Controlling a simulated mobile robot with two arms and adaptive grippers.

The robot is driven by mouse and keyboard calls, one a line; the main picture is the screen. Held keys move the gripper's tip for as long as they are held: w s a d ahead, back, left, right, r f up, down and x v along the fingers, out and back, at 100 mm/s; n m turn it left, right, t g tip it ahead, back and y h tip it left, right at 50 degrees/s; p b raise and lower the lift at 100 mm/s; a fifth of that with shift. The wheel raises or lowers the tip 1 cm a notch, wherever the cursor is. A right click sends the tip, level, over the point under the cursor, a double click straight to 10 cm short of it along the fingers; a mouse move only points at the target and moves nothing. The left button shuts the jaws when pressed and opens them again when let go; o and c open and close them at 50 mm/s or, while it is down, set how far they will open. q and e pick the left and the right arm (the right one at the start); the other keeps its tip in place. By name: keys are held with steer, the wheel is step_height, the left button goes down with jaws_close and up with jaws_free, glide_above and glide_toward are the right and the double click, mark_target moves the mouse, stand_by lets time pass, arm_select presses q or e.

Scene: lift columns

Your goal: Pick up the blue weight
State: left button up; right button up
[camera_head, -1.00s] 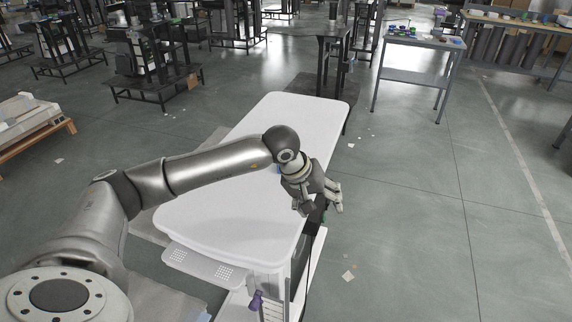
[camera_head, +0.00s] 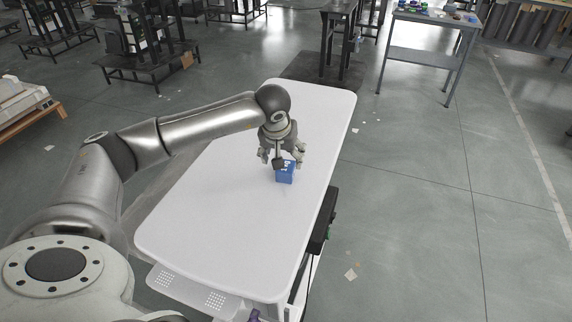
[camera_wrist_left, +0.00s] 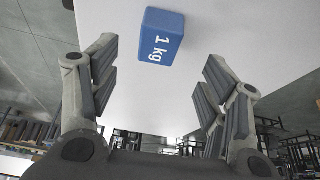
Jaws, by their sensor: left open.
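The blue weight (camera_head: 285,174) stands on the white table (camera_head: 215,225) in the head view, just below my left gripper (camera_head: 283,158). In the left wrist view the blue weight (camera_wrist_left: 159,38) shows white "1 kg" lettering and lies ahead of and between the fingers. My left gripper (camera_wrist_left: 158,80) is open, with nothing between its fingertips. The fingers appear apart from the weight; the head view has them partly in front of its top. My right gripper is not in view.
The tabletop around the weight is otherwise clear. A black device (camera_head: 323,220) hangs at the table's right edge. A grey workbench (camera_head: 425,55) with small items stands at the back right, and dark metal stands fill the back left.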

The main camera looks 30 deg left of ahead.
mark_target(286, 165)
arm_select(q)
steer(key=f, duration=0.2)
steer(key=shift+w+d+f, duration=0.1)
steer(key=shift+w+f, duration=0.15)
steer(key=shift+f, duration=0.05)
steer(key=shift+w+f, duration=0.1)
steer(key=shift+f, duration=0.1)
steer(key=shift+w+a+f+p, duration=0.2)
steer(key=shift+w+f+p, duration=0.1)
steer(key=shift+p, duration=0.15)
steer(key=p+x, duration=0.1)
steer(key=x, duration=0.3)
steer(key=shift+w+a+r, duration=0.1)
steer(key=shift+w+f, duration=0.1)
steer(key=shift+f, duration=0.1)
steer(key=shift+a+f, duration=0.1)
steer(key=c, duration=0.8)
jaws_close()
steer(key=shift+w, duration=0.15)
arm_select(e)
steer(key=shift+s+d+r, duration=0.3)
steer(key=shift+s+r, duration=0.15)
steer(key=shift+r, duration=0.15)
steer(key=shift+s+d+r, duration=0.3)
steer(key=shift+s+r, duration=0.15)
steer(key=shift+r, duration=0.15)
